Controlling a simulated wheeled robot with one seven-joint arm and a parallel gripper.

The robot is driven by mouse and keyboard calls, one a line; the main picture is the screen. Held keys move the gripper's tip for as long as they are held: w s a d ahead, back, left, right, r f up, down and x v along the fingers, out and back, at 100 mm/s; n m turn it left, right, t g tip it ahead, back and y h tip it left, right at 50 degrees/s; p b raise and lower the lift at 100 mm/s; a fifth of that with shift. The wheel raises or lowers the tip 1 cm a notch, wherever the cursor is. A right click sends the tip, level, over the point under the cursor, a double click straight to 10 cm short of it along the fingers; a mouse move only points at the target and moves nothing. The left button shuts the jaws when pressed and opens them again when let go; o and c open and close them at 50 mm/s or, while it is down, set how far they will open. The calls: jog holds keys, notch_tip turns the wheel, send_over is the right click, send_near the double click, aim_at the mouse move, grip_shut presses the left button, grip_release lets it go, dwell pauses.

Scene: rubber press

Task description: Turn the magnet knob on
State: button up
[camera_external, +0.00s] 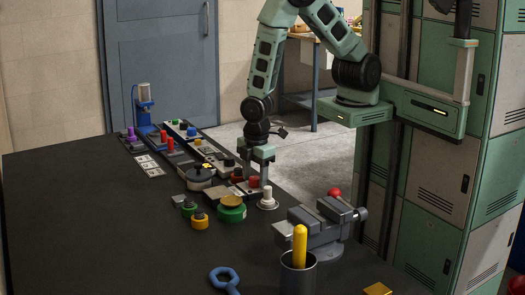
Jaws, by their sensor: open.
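My gripper (257,176) points down over the right edge of the dark table, at the near end of a row of small controls. Its fingers are apart, just above or beside a red knob (253,182) and close behind a white upright knob (267,194) on a round white base. I cannot tell which knob is the magnet knob, or whether a finger touches either one. Another red knob (237,174) stands just left of the fingers. The space between the fingers is too small to see clearly.
A grey vise (318,226) with a red ball stands right of the controls. In front are a dark cup (298,276) with a yellow handle and a blue wrench (224,277). A green round device (231,211) and a lidded pot (199,179) stand left. The table's left is clear.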

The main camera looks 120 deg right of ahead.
jog(key=c, duration=1)
jog(key=shift+o, duration=0.2)
